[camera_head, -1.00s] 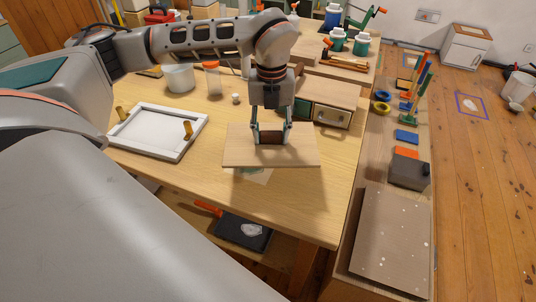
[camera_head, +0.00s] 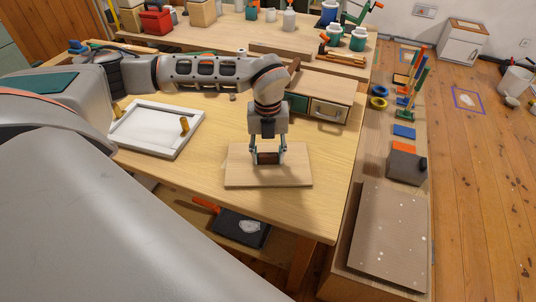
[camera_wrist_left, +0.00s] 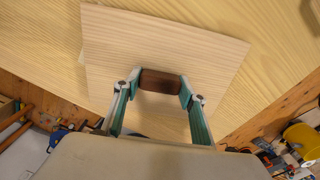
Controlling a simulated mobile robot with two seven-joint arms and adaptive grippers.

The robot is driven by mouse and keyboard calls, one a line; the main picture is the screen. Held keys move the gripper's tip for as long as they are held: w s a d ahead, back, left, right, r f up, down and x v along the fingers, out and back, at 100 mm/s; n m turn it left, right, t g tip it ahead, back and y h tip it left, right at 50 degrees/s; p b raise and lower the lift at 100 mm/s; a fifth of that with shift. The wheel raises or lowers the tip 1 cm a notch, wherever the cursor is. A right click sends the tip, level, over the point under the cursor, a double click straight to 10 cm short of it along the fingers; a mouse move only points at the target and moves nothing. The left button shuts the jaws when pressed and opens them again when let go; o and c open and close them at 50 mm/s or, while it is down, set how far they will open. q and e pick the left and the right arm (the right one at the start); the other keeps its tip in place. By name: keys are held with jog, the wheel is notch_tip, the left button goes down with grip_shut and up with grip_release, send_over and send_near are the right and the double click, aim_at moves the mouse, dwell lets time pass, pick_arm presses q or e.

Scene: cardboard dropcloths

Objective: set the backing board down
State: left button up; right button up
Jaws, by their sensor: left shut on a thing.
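The backing board (camera_head: 243,176) is a thin, light wooden rectangle with a dark brown block handle (camera_head: 268,158) on top. In the head view it is low over or on the front part of the wooden table; I cannot tell whether it touches. My left gripper (camera_head: 268,160) points down and is shut on the brown handle. The left wrist view also shows the board (camera_wrist_left: 150,40) and the handle (camera_wrist_left: 160,82) between the fingers. Table wood shows around the board there. My right gripper is not in view.
A white frame tray (camera_head: 158,128) with two brass-coloured pegs lies left of the board. A small drawer cabinet (camera_head: 328,112) stands behind it to the right. The table's front edge is close to the board. Bare tabletop lies between tray and board.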

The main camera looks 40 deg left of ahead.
aim_at(268, 154)
pick_arm(q)
jog(key=shift+f, duration=0.2)
jog(key=o, duration=1.2)
jog(key=shift+c, duration=0.2)
jog(key=shift+r, duration=0.1)
notch_tip(268, 154, up, 12)
jog(key=shift+r, duration=0.15)
